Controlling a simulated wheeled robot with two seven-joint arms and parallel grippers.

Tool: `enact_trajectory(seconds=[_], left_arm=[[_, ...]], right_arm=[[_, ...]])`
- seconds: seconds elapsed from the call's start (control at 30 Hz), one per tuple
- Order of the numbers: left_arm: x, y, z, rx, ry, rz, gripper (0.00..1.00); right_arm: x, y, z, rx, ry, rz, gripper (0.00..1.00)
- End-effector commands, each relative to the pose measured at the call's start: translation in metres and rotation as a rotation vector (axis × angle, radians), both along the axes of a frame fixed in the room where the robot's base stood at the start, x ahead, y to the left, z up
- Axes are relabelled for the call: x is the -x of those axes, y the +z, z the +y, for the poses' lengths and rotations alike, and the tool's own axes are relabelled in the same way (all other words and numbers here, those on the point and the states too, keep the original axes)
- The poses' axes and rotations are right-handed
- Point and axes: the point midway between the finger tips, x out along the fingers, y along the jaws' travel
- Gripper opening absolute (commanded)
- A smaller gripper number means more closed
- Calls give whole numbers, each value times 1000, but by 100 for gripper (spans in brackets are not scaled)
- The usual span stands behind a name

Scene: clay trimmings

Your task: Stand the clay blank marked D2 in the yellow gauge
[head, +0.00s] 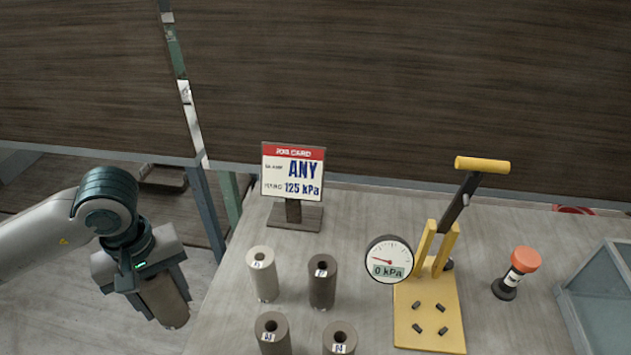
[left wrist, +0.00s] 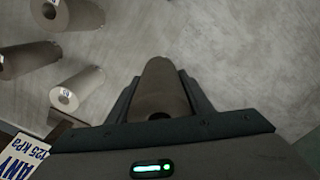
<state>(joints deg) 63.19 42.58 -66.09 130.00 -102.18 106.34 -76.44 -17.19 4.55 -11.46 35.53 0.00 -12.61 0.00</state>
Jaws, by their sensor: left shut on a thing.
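My left gripper (head: 158,285) is shut on a brown clay blank (head: 168,306), held off the left side of the table. The left wrist view shows this blank (left wrist: 160,88) between the fingers; its mark cannot be read. The yellow gauge (head: 430,335) stands on the table, with a bare plate carrying several short dark pegs, two yellow posts, a lever and a round dial (head: 389,257) reading 0 kPa. No blank stands on its plate. My right gripper is not in view.
Several other hollow clay blanks stand on the table, one pale (head: 263,280) and one dark (head: 322,287) among them. A job card (head: 292,172) reads ANY, 125 kPa. Right of the gauge are an orange-topped object (head: 524,261) and a grey glassy bin (head: 603,300).

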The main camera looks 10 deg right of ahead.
Motion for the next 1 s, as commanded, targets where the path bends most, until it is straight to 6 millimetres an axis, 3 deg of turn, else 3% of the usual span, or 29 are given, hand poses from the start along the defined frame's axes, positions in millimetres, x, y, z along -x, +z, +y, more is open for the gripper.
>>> enact_trajectory(seconds=[0.33,1.0], left_arm=[[-3,4,11,4,-346,-1,6],[-3,4,12,6,-384,0,6]], right_arm=[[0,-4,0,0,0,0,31],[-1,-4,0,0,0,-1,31]])
